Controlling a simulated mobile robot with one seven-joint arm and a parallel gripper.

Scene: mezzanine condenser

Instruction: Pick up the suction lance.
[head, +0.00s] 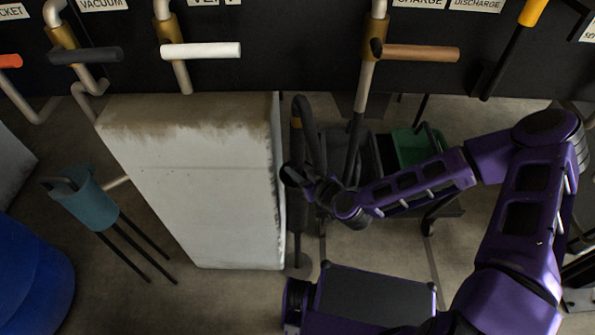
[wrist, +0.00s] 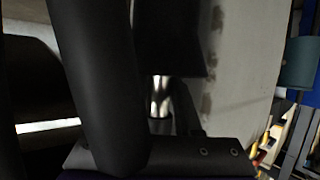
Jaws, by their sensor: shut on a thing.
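The suction lance (head: 297,150) appears as a dark upright tube with a curved black hose at its top and an orange band. It stands just right of the big pale block, its lower end near the floor. My gripper (head: 299,181) is at its middle, shut on it. In the wrist view a thick black tube (wrist: 95,85), apparently the lance or its hose, crosses close in front of the camera. A dark finger bar of my gripper (wrist: 150,155) shows at the bottom there. The contact between jaws and lance is hidden, and I cannot tell whether the foot touches the floor.
The pale block (head: 200,190) stands close left of the lance. Valve handles, including a white one (head: 200,50) and a brown one (head: 420,52), hang above. A cart with a green bin (head: 412,148) is behind at right. A teal canister (head: 90,203) stands left.

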